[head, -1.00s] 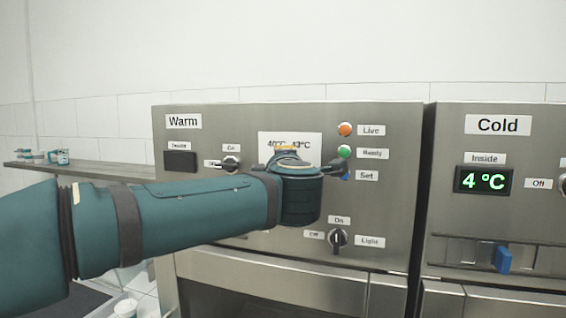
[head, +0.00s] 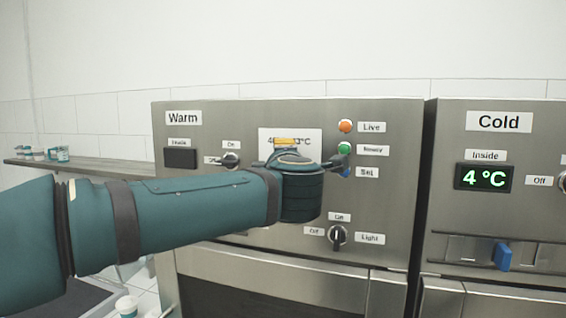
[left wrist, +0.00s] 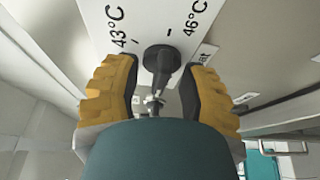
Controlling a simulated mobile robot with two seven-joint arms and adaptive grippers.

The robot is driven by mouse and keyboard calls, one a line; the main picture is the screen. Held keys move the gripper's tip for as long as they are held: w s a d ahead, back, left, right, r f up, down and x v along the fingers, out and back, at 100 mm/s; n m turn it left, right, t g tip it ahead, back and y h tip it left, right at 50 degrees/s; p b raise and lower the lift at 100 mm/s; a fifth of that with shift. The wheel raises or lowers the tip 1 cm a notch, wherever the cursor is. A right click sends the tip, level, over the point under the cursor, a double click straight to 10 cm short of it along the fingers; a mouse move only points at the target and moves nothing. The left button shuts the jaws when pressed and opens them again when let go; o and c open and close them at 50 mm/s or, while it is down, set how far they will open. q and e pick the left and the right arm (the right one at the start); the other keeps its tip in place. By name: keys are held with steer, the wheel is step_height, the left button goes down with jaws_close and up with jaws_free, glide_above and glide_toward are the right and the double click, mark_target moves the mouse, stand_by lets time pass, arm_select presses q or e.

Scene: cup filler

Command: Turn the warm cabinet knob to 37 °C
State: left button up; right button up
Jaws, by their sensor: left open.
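The warm cabinet (head: 215,120) is a steel front with a "Warm" label. Its white temperature card (head: 311,140) is mostly covered by my left wrist, which hides the knob in the head view. In the left wrist view the dark knob (left wrist: 161,60) sits between the two orange-padded fingers of my left gripper (left wrist: 163,82), with a gap on both sides. The card (left wrist: 150,18) there reads 43 °C left of the knob and 46 °C right of it. I cannot tell which mark the knob points to. In the head view my left gripper (head: 285,143) is mostly hidden behind the wrist.
The warm "Inside" display (head: 180,158) is dark. Orange Live (head: 345,126), green Ready (head: 344,149) and blue Set lights or buttons are close right of my wrist. A light switch (head: 337,236) is below. The cold cabinet (head: 465,210) shows 4 °C. Cups (head: 62,154) stand on a left shelf.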

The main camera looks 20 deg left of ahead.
arm_select(q)
steer(key=v, duration=1.1)
steer(key=shift+s, duration=0.35)
